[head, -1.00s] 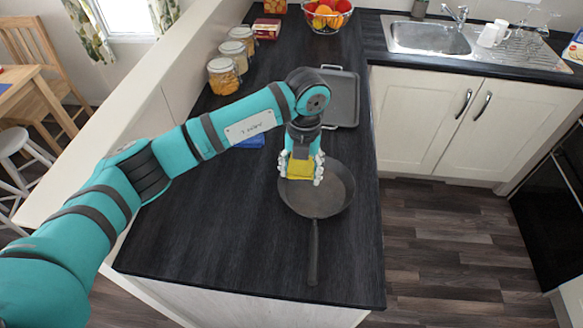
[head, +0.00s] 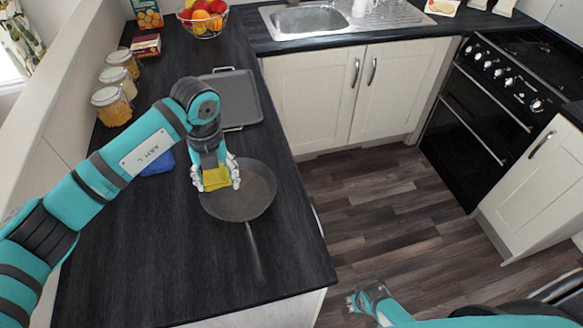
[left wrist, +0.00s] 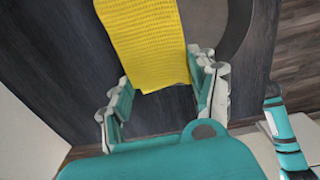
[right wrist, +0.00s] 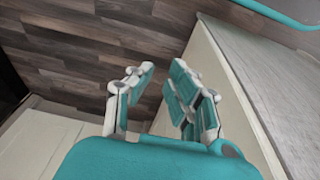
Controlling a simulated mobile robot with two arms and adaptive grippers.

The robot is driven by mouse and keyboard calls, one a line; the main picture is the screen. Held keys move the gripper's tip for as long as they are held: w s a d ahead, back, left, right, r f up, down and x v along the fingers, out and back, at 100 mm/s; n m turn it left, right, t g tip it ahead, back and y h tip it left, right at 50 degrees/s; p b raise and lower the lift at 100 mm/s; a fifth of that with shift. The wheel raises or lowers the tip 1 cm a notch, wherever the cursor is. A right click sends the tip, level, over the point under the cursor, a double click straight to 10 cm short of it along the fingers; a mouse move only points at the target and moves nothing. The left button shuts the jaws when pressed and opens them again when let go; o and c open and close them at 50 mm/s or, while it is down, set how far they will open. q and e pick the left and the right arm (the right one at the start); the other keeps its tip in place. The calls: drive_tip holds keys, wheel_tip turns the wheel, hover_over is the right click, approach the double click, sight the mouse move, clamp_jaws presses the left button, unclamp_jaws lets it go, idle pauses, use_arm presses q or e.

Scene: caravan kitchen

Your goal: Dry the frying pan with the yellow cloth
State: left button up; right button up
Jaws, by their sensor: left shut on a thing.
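The dark frying pan (head: 257,194) lies on the black worktop near its right edge, its handle pointing to the front. My left gripper (head: 216,183) is shut on the yellow cloth (head: 215,178) over the left part of the pan. In the left wrist view the cloth (left wrist: 147,40) extends away from the fingers, with the pan's rim (left wrist: 232,35) beside it on the right. I cannot tell whether the cloth touches the pan. My right gripper (head: 364,301) is open and empty, low in front of the worktop; its spread fingers also show in the right wrist view (right wrist: 160,92).
A grey tray (head: 238,97) lies behind the pan. A blue item (head: 158,164) lies left of it, partly behind my left arm. Jars (head: 111,106), boxes (head: 146,45) and a fruit bowl (head: 204,18) stand farther back. The worktop's front left is clear.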

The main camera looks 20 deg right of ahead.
drive_tip(key=w+d+r+m+t, duration=0.2)
drive_tip(key=w+d+r, duration=0.1)
drive_tip(key=w+r, duration=1.2)
drive_tip(key=w+r+y, duration=0.1)
drive_tip(key=w+r, duration=0.5)
drive_tip(key=w, duration=0.2)
use_arm(q)
drive_tip(key=shift+a, duration=0.1)
use_arm(e)
wheel_tip(320, 180, up, 27)
drive_tip(key=m+g+y, duration=0.2)
drive_tip(key=m+y, duration=0.1)
drive_tip(key=y, duration=0.1)
hover_over(274, 193)
drive_tip(key=s+d, duration=0.2)
drive_tip(key=d, duration=0.2)
drive_tip(key=x, duration=1.1)
drive_tip(key=shift+s+d+f, duration=0.1)
drive_tip(key=shift+s+f, duration=0.05)
drive_tip(key=shift+f, duration=0.3)
